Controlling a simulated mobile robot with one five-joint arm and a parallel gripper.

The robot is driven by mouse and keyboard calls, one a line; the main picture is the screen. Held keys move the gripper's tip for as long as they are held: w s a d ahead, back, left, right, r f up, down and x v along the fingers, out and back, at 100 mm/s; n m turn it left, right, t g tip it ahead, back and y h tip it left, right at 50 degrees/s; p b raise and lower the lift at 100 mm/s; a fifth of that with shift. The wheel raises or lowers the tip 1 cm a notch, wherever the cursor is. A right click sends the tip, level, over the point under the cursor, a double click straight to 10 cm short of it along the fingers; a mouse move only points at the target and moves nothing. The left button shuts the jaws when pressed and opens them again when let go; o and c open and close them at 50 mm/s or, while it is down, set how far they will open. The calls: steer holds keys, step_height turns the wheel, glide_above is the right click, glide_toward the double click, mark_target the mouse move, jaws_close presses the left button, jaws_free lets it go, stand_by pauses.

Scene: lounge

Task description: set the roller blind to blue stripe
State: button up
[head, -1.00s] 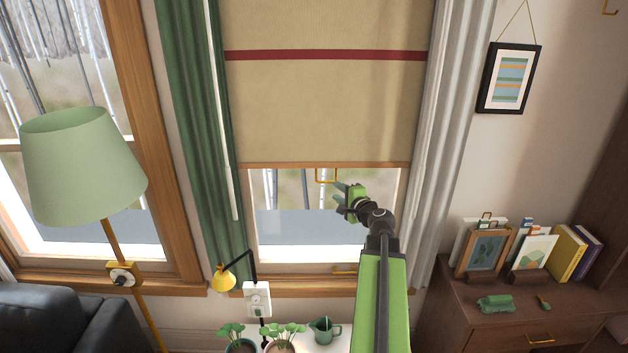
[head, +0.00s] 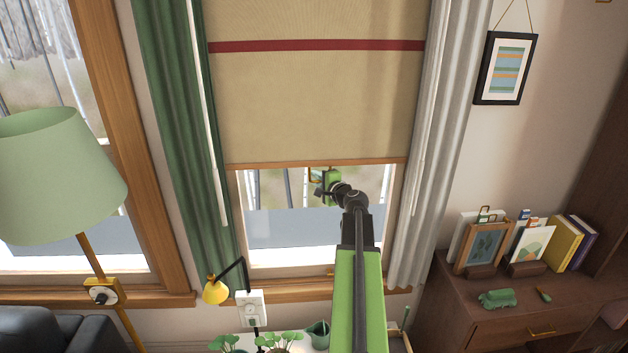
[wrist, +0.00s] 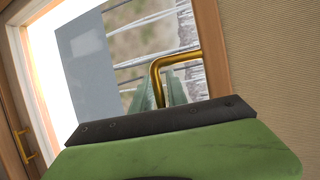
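The roller blind (head: 310,105) is beige with one red stripe (head: 310,46) across its upper part. No blue stripe shows on the visible cloth. Its wooden bottom rail (head: 290,164) hangs above the lower window pane. A brass pull handle (wrist: 176,62) hangs below the rail; my arm partly hides it in the head view. My gripper (head: 322,183) is just below the rail at the handle. In the wrist view, its green fingers (wrist: 160,94) stand apart with the handle's bent end between them. I cannot tell whether they touch it.
A green curtain (head: 180,130) hangs left of the blind and a pale curtain (head: 435,150) right. A yellow lamp (head: 216,288) and potted plants (head: 275,342) are below. A green floor lamp (head: 55,175) stands left; a wooden cabinet (head: 480,310) stands right.

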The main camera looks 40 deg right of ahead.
mark_target(320, 146)
jaws_close()
stand_by(1.0)
steer(key=shift+r, duration=0.1)
step_height(320, 146, up, 13)
steer(key=p, duration=1.3)
steer(key=shift+o, duration=1.9)
jaws_free()
steer(key=shift+s, duration=0.15)
